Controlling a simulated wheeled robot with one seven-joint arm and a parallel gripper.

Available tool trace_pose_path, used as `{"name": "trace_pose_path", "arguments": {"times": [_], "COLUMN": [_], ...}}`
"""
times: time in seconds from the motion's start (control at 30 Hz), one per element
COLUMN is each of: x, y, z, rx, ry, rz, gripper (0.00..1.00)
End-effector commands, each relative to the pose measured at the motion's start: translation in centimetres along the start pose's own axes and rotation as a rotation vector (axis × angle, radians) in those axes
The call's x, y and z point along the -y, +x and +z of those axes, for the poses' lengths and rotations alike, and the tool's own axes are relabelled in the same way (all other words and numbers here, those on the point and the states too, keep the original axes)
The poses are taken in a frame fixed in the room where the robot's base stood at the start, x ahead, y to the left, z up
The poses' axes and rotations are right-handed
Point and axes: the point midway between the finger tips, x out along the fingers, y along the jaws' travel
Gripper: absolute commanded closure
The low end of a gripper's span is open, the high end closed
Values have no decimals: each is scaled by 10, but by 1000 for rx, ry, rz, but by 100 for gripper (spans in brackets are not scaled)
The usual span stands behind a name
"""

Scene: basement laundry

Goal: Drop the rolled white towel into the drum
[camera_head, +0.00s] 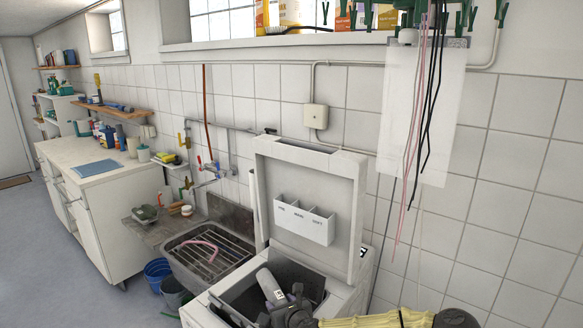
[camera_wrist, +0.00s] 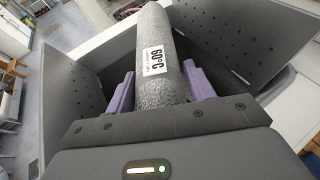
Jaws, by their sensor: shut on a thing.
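The rolled towel (camera_wrist: 158,62) is a pale grey-white textured cylinder with a "60°C" label. It also shows in the head view (camera_head: 267,283). My gripper (camera_wrist: 160,90) is shut on it, one purple finger on each side; it shows at the bottom of the head view (camera_head: 282,300). The top-loading washer's lid (camera_head: 345,195) stands raised. The drum (camera_head: 241,298) is open at the top, with perforated grey flaps (camera_wrist: 72,80) spread on both sides in the wrist view. The towel is over or within the opening; its depth is unclear. The drum bottom is hidden.
A white dispenser (camera_head: 304,219) is on the inside of the lid. A sink with a rack (camera_head: 208,252) and blue bucket (camera_head: 157,272) are to the left. Cords (camera_head: 425,110) hang in front of the wall at the right. The floor (camera_head: 75,285) at the left is clear.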

Motion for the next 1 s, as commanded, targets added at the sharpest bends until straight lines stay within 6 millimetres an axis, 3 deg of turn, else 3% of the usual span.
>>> {"name": "trace_pose_path", "arguments": {"times": [0.17, 0.2, 0.33, 0.73, 1.0], "x": [0, -1, -1, -1, -1], "y": [0, 0, 0, -5, -38], "z": [1, 1, 1, 0, 1], "rx": [1, 1, 1, 0, 1], "ry": [0, 0, -1, 0, -1], "rz": [0, 1, 1, 1, 2], "gripper": [73, 45, 21, 21, 21]}}
